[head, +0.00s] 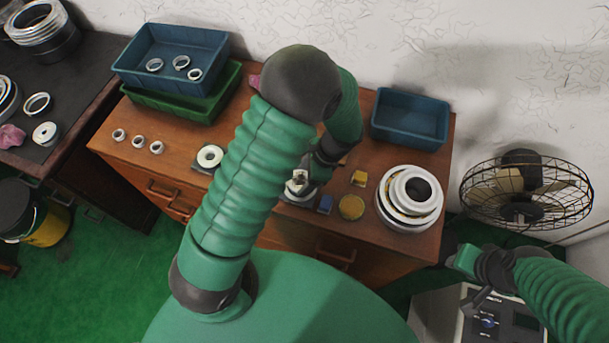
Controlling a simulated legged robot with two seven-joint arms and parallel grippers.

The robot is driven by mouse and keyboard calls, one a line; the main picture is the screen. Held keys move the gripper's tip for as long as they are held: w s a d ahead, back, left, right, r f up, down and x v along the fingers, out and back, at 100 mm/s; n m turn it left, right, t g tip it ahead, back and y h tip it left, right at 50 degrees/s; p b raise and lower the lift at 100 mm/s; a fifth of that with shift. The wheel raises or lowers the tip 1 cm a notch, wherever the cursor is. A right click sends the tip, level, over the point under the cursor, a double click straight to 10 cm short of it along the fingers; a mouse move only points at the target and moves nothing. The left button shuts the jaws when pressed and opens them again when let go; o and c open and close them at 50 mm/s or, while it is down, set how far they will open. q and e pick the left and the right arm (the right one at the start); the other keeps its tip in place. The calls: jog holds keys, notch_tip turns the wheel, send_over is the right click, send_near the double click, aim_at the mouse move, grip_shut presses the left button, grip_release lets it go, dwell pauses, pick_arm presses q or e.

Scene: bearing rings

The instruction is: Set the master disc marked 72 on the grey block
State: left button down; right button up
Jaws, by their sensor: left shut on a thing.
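My left arm crosses the middle of the head view, and its gripper (303,180) points down over the wooden cabinet top. It is shut on a pale metal disc (297,188), partly hidden by the fingers. The disc is at a dark grey block (291,199); I cannot tell whether it rests on it or hangs just above. Another pale disc (210,156) with a hole lies on a dark base left of my arm. No marking 72 is legible. My right arm shows at the lower right; its gripper end (477,290) is small and unclear.
A blue bin (410,118) stands behind. Small rings (138,141) and stacked bins (172,48) are left. A fan (527,190) stands right.

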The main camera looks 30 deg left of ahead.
pick_arm(q)
jog(key=shift+f, duration=0.15)
jog(key=shift+f+b, duration=0.55)
jog(key=shift+f, duration=0.15)
jog(key=shift+r, duration=0.15)
jog(key=shift+r+p, duration=0.75)
jog(key=shift+p, duration=0.25)
jog(key=shift+f, duration=0.15)
dwell(0.5)
jog(key=shift+f+b, duration=0.35)
jog(key=shift+f, duration=0.35)
jog(key=shift+c, duration=1.1)
grip_release()
